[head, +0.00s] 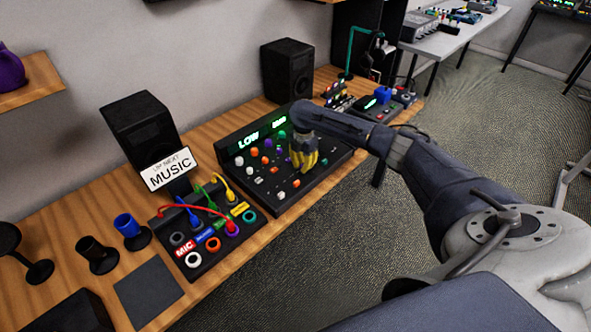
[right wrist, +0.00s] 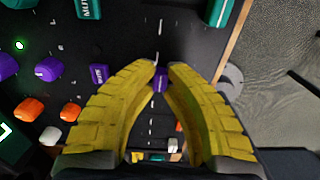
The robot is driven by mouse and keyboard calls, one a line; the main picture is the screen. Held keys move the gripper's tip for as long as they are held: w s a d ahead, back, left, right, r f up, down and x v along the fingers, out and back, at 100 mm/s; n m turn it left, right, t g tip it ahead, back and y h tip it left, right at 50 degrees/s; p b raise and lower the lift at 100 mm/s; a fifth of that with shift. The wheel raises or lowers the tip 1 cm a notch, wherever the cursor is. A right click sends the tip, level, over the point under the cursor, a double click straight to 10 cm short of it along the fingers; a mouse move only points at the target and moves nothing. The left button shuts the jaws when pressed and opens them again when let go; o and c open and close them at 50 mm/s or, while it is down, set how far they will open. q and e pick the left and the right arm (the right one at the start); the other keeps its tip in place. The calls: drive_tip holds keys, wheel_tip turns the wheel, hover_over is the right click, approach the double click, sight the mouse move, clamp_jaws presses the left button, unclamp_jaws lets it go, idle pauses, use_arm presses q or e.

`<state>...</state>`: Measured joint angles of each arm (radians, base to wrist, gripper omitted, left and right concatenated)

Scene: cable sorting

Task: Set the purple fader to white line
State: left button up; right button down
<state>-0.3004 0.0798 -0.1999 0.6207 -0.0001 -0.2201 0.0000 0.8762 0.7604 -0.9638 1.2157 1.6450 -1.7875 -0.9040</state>
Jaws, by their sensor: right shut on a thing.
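The purple fader (right wrist: 161,84) shows as a small purple cap between my yellow fingertips in the right wrist view. My right gripper (right wrist: 161,72) is shut on it, one finger on each side. In the head view my right gripper (head: 303,162) reaches down onto the black mixer (head: 268,207), and its fingers hide the fader there. White dashes (right wrist: 158,27) run along the panel in line with the fader, both above and below it. A short white mark (right wrist: 157,55) lies just above the fingertips. My left gripper is not in view.
A purple mute button (right wrist: 98,74) lies left of the fingers, and teal buttons (right wrist: 88,8) sit higher up. Orange knobs (right wrist: 70,110) are at the left. The mixer's wooden table edge (right wrist: 240,50) is at the right. A cable box (head: 210,265) stands beside the mixer.

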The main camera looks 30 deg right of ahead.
sight(302, 165)
drive_tip(key=shift+w+a, duration=0.15)
drive_tip(key=shift+w, duration=0.15)
drive_tip(key=c, duration=1.4)
unclamp_jaws()
drive_tip(key=shift+s, duration=0.1)
wheel_tip(302, 165, up, 12)
